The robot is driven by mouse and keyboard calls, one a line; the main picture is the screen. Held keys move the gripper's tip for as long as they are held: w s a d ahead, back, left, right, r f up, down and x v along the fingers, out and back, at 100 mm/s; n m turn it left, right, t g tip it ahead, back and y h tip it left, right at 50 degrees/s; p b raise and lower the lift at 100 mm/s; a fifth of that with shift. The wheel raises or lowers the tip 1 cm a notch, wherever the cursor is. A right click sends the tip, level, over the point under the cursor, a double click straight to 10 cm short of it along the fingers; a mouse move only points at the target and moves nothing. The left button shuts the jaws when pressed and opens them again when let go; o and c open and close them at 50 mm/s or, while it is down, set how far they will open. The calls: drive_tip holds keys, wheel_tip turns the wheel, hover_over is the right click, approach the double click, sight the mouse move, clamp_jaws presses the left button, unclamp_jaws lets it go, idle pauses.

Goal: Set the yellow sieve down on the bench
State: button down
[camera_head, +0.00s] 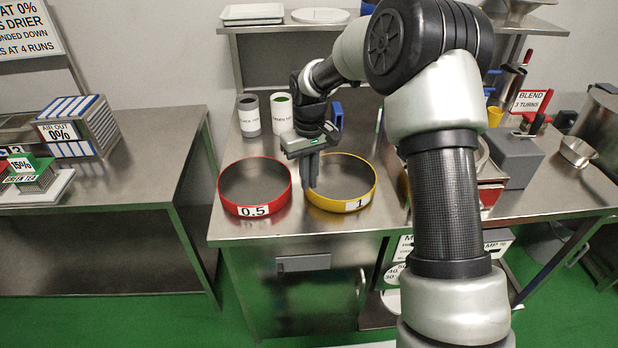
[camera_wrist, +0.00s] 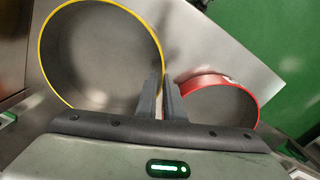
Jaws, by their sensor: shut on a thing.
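The yellow sieve (camera_head: 325,203), a round pan with a yellow rim and a "1" label, is at the bench's left part. It is right beside the red sieve (camera_head: 262,210), which is labelled 0.5 and sits on the bench (camera_head: 300,228). My gripper (camera_head: 311,182) points down and is shut on the yellow sieve's wall, on the side facing the red one. In the wrist view the fingers (camera_wrist: 163,95) straddle that wall; the yellow sieve (camera_wrist: 75,95) looks level and empty. I cannot tell whether its base touches the bench.
Two white-labelled canisters (camera_head: 249,116) (camera_head: 282,113) stand behind the sieves. A shelf (camera_head: 290,27) runs above the back of the bench. To the right are a grey box (camera_head: 512,158) and a metal pan (camera_head: 577,152). A gap separates the left table (camera_head: 150,165).

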drive_tip(key=shift+s+f, duration=0.1)
drive_tip(key=shift+f, duration=0.4)
drive_tip(key=shift+f+b, duration=0.3)
drive_tip(key=c, duration=1.9)
unclamp_jaws()
drive_tip(key=shift+o, duration=0.5)
drive_tip(key=shift+r, duration=0.1)
drive_tip(key=shift+o, duration=0.4)
drive_tip(key=o, duration=0.7)
drive_tip(key=shift+r, duration=0.1)
